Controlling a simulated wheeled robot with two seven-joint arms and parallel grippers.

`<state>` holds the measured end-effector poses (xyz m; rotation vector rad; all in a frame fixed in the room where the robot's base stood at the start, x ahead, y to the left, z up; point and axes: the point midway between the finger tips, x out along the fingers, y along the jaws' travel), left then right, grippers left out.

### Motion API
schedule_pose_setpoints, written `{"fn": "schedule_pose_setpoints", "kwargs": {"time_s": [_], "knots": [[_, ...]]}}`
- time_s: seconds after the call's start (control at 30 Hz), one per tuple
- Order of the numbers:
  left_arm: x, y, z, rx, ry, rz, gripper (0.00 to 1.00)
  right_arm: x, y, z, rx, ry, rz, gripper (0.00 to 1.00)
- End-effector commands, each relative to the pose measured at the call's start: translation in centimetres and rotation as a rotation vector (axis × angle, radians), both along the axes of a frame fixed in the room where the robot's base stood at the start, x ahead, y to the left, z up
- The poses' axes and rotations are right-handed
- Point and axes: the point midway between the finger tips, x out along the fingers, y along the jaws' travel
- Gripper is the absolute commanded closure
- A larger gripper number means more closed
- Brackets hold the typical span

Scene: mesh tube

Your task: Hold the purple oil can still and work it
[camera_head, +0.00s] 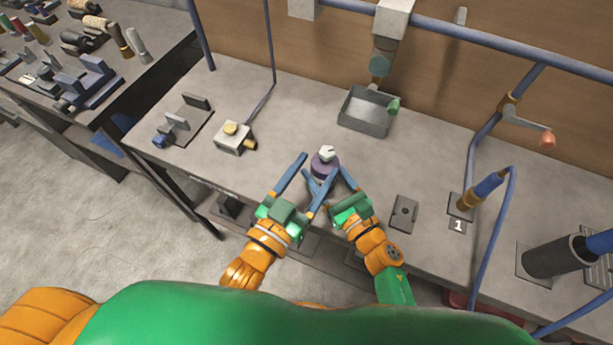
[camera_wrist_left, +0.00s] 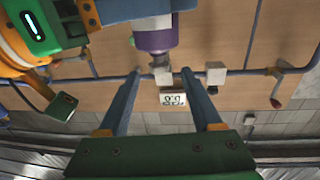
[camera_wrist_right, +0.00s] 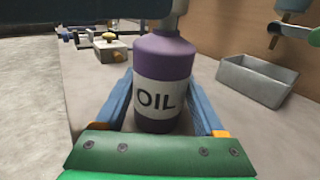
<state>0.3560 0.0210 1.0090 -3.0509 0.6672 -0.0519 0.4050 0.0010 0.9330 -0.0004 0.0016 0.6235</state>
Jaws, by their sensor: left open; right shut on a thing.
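The purple oil can (camera_head: 318,163) stands upright near the table's front edge, with a pale grey top piece (camera_head: 327,152). In the right wrist view the can (camera_wrist_right: 162,62) shows its white OIL label. My right gripper (camera_head: 323,173) is shut on the can's body, one finger on each side. My left gripper (camera_head: 320,164) is open, its fingers spread around the can's upper part as seen from the head. In the left wrist view the can (camera_wrist_left: 155,40) appears upside down, and its top piece (camera_wrist_left: 162,74) lies between the open fingertips without visible contact.
A grey metal tray (camera_head: 363,122) stands behind the can, under a hanging dispenser (camera_head: 384,58). A small box with a yellow knob (camera_head: 232,138) is to the left. A flat grey plate (camera_head: 404,213) lies to the right, before a blue-handled post (camera_head: 483,190). Table around the can is clear.

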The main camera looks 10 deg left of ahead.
Motion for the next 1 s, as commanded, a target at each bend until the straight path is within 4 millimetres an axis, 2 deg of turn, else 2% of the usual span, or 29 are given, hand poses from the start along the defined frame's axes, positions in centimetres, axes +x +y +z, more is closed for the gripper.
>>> {"fn": "schedule_pose_setpoints", "kwargs": {"time_s": [0.1, 0.2, 0.57, 0.7, 0.8, 0.87, 1.0], "knots": [[-2.3, 1.0, -0.2, 0.0, 0.004, 0.0, 0.34, 0.0, 0.0, -0.1, 0.0, 0.001, 0.0, 1.0], [-3.2, 1.5, -0.1, 0.0, 0.001, 0.0, 0.34, 0.0, 0.0, 0.0, 0.0, 0.001, 0.0, 1.0], [-3.5, 1.4, 0.0, -0.003, -0.008, -0.014, 0.34, 0.0, 0.0, 0.0, 0.0, 0.0, 0.0, 1.0], [-3.6, -0.6, 1.1, -0.044, -0.071, -0.202, 0.34, 0.0, 0.0, 0.0, 0.0, 0.0, 0.0, 1.0], [-3.7, -1.1, 1.1, -0.054, -0.085, -0.382, 0.34, 0.0, 0.0, 0.0, 0.001, -0.001, 0.0, 1.0], [-3.4, -0.3, 0.8, -0.044, -0.07, -0.457, 0.34, 0.0, 0.0, 0.0, 0.001, -0.001, 0.001, 1.0], [-1.7, 2.7, 0.2, 0.0, -0.015, -0.528, 0.34, 0.0, 0.0, 0.0, 0.001, -0.001, 0.001, 1.0]]}}
